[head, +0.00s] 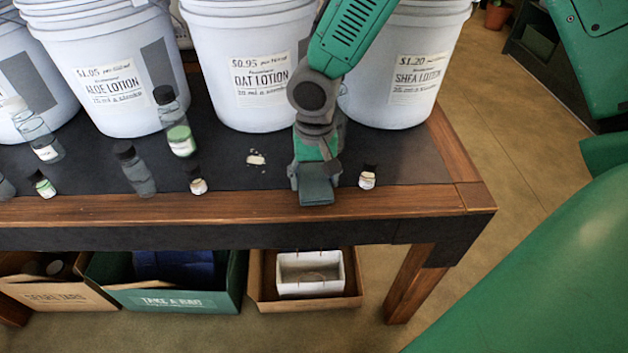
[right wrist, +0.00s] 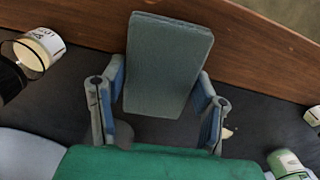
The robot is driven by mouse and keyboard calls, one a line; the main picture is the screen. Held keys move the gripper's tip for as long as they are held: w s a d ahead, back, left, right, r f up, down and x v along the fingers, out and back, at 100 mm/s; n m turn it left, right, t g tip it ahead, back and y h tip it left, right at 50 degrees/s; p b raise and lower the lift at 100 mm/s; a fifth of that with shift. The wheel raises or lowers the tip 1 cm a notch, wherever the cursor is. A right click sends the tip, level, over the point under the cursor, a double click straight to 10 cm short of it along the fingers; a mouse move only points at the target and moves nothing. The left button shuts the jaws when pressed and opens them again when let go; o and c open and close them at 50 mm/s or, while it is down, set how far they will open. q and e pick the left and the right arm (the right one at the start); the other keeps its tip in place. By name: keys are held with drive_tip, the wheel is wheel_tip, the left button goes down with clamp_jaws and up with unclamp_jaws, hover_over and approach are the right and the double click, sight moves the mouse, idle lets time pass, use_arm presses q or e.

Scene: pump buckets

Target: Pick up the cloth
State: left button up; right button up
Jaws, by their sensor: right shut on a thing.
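The cloth (head: 317,191) is a grey-green folded piece near the front edge of the table. It also shows in the right wrist view (right wrist: 165,65), as a flat pad between the fingers. My right gripper (head: 316,177) points down over the dark table top and is shut on the cloth. In the right wrist view, the blue-padded fingers of my right gripper (right wrist: 160,95) stand on either side of it. I cannot tell whether the cloth touches the table. My left gripper is not in view.
White buckets labelled oat lotion (head: 262,75) and shea lotion (head: 415,75) stand behind. A small jar (head: 367,178) is close right of the gripper. Boxes (head: 165,299) sit below the table.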

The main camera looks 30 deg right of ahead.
sight(314, 178)
wheel_tip(314, 178, up, 10)
drive_tip(key=p, duration=0.2)
drive_tip(key=shift+p, duration=0.4)
